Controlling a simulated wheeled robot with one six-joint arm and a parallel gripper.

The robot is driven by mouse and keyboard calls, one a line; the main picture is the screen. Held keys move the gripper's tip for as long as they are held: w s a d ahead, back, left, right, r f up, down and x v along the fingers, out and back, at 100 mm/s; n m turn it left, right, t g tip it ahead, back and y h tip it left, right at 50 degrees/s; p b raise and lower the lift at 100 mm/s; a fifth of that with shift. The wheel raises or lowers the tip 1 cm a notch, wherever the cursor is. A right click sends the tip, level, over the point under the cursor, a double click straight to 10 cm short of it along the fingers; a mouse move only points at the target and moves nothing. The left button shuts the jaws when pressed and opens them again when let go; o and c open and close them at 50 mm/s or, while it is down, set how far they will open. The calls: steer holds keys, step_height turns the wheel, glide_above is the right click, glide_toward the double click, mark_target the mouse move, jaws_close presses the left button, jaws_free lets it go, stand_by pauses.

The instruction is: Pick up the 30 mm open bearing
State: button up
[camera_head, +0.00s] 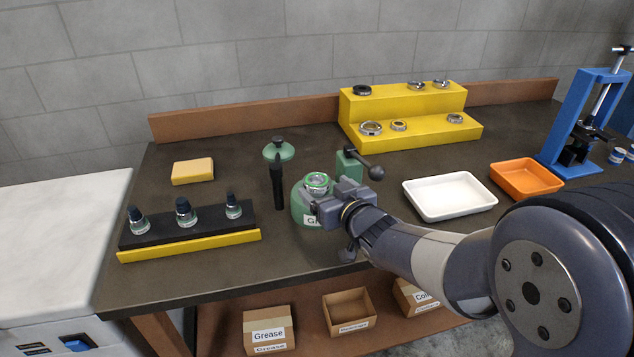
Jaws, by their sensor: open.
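Several metal bearings sit on the yellow two-step stand (410,139) at the back. The lower step holds a large bearing (371,128), a smaller one (398,126) and another at the right (455,118). The upper step holds a dark ring (362,90) and two shiny ones (415,85). Another metal ring (317,181) rests on top of a green round pot (302,207). No size markings are readable, so I cannot tell which is the 30 mm open bearing. My gripper (318,205) is open at the pot's right side, just below that ring; its fingertips are partly hidden.
A green lever device (349,164) and a black handle (278,185) stand close to my gripper. A white tray (449,197), orange tray (527,180) and blue press (583,120) are right. The bench front-centre is clear.

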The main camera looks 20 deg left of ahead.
mark_target(313, 177)
steer(key=shift+x, duration=2.7)
steer(key=shift+f, duration=0.1)
steer(key=shift+c, duration=0.5)
steer(key=c, duration=1)
steer(key=shift+c, duration=0.9)
